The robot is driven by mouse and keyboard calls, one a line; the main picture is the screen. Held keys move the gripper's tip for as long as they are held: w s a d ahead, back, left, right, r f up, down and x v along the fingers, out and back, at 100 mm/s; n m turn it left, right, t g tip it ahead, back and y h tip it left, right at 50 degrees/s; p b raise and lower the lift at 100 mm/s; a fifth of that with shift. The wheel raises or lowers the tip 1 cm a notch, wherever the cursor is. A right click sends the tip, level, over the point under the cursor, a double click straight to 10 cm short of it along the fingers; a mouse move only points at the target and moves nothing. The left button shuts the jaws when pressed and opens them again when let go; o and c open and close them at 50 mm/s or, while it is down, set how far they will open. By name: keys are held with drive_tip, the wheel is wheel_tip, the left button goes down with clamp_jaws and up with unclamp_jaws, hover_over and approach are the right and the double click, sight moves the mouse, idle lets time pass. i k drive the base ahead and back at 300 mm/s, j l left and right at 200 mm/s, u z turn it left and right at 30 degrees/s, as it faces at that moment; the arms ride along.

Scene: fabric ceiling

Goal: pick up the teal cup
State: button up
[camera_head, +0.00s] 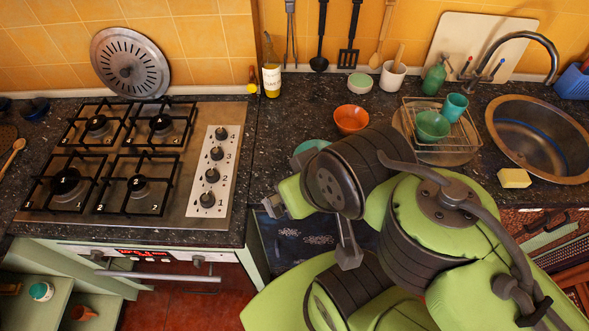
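A teal cup (454,107) stands in the wire dish rack (462,146) on the counter, left of the sink. It is beside a green bowl (432,126) in the same rack. My gripper (275,206) seems to be the grey-tipped end at the left of my folded green arm, near the counter's front edge. It is well to the left of the cup and apart from it. Its fingers are partly hidden, and I cannot tell whether they are open or shut. My arm stands in front of the counter, and the cup is in clear view behind it.
An orange bowl (351,119) and a partly hidden teal dish (312,146) are on the counter behind my arm. The sink (543,137), faucet (520,42) and a yellow sponge (514,178) are at right. A bottle (271,75) stands beside the stove (135,165).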

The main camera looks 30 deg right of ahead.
sight(453, 109)
drive_tip(key=z, duration=2.15)
drive_tip(key=i+l+u, duration=0.1)
drive_tip(key=l, duration=0.35)
drive_tip(key=i+l+u, duration=0.15)
drive_tip(key=l, duration=0.35)
drive_tip(key=i+l+u, duration=0.1)
drive_tip(key=l, duration=0.4)
drive_tip(key=i+l+u, duration=0.1)
drive_tip(key=l, duration=0.4)
drive_tip(key=i+l+u, duration=0.2)
drive_tip(key=i+l, duration=0.15)
drive_tip(key=l, duration=0.25)
